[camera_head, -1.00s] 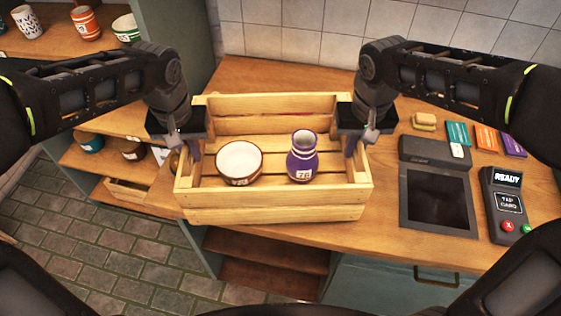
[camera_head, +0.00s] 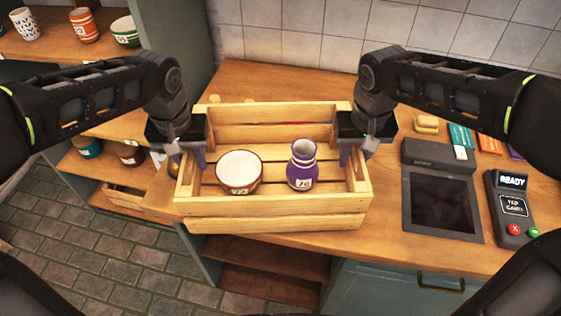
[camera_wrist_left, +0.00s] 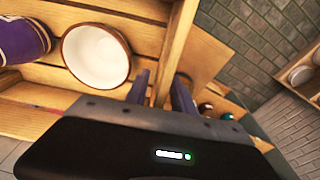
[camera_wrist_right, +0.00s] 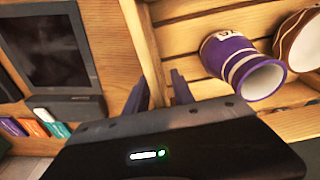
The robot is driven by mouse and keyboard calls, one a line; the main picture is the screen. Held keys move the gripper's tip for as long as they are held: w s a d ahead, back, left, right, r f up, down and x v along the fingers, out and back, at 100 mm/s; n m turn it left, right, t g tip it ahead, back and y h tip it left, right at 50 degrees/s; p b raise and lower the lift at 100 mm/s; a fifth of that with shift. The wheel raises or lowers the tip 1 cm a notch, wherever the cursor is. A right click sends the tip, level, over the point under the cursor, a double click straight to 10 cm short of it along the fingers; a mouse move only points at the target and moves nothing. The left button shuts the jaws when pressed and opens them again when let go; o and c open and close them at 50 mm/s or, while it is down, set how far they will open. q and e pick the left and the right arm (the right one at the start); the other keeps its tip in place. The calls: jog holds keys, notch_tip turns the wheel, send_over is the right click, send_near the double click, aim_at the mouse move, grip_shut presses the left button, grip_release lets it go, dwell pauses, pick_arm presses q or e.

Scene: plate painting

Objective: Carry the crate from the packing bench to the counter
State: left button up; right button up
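The slatted wooden crate (camera_head: 275,212) is upright over the wooden counter (camera_head: 385,225), its near side covering part of the front edge. I cannot tell whether it rests or hangs just above. Inside stand a white bowl with a brown rim (camera_head: 239,172) and a purple vase (camera_head: 302,165). My left gripper (camera_head: 190,162) is shut on the crate's left end wall, one finger on each side, as the left wrist view (camera_wrist_left: 162,92) shows. My right gripper (camera_head: 356,158) is shut likewise on the right end wall, seen in the right wrist view (camera_wrist_right: 158,95).
A flat dark screen (camera_head: 441,205) and a card reader (camera_head: 512,208) showing READY are close to the crate's right. A sponge (camera_head: 427,124) and coloured cards (camera_head: 461,137) lie behind them. Shelves with cups (camera_head: 84,25) stand at left. A tiled wall (camera_head: 300,45) is behind.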

pick_arm(q)
jog(key=r, duration=0.4)
jog(key=s+r, duration=0.1)
jog(key=r, duration=0.6)
jog(key=shift+s+r, duration=0.2)
jog(key=shift+r, duration=0.15)
pick_arm(e)
jog(key=shift+r, duration=0.1)
jog(key=r, duration=0.4)
jog(key=s+r, duration=0.1)
jog(key=r, duration=0.6)
jog(key=shift+s+r, duration=0.2)
jog(key=shift+r, duration=0.2)
pick_arm(q)
jog(key=shift+s+f, duration=0.1)
pick_arm(e)
jog(key=shift+s+f, duration=0.1)
